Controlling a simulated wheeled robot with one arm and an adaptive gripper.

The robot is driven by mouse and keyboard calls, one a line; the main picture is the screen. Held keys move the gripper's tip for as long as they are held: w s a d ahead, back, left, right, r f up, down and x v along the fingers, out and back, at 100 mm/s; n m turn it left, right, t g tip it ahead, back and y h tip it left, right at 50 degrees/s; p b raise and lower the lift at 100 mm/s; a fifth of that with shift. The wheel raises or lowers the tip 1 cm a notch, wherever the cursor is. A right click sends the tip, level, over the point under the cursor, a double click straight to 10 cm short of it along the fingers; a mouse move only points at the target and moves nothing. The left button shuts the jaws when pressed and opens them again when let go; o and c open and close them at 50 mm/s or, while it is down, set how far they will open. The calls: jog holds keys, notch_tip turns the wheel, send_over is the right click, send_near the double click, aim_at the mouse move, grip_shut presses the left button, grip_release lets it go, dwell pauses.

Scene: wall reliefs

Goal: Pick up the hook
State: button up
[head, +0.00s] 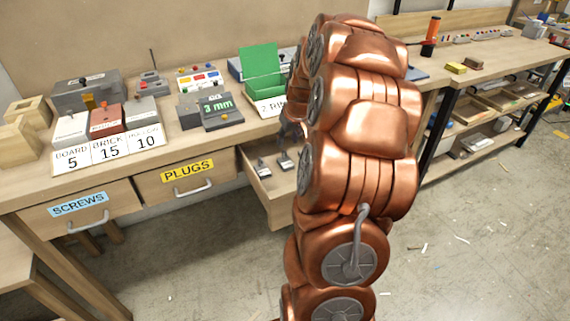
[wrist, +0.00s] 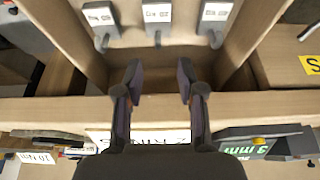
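Three grey hooks lie in a row on the floor of an open wooden drawer. In the wrist view they are a left hook (wrist: 101,20), a middle hook (wrist: 157,20) and a right hook (wrist: 215,20). Each has a plate with a small white label, too small to read surely, and a rounded peg. In the head view two hooks show, one at left (head: 263,168) and one at right (head: 285,160). My gripper (wrist: 158,84) is open and empty, its fingertips apart, in line with the middle hook but not touching it. My arm hides part of the drawer in the head view.
The drawer (head: 272,212) has raised walls around the hooks. The bench edge (wrist: 50,110) runs beneath my gripper in the wrist view. A 3 mm display box (head: 221,112) and a green open box (head: 263,85) stand on the bench. The PLUGS drawer (head: 185,185) is closed.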

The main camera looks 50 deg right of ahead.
aim_at(285, 150)
jog(key=shift+p+x, duration=0.5)
jog(key=shift+x, duration=3.1)
jog(key=shift+s+d, duration=0.1)
jog(key=shift+s, duration=0.1)
grip_shut()
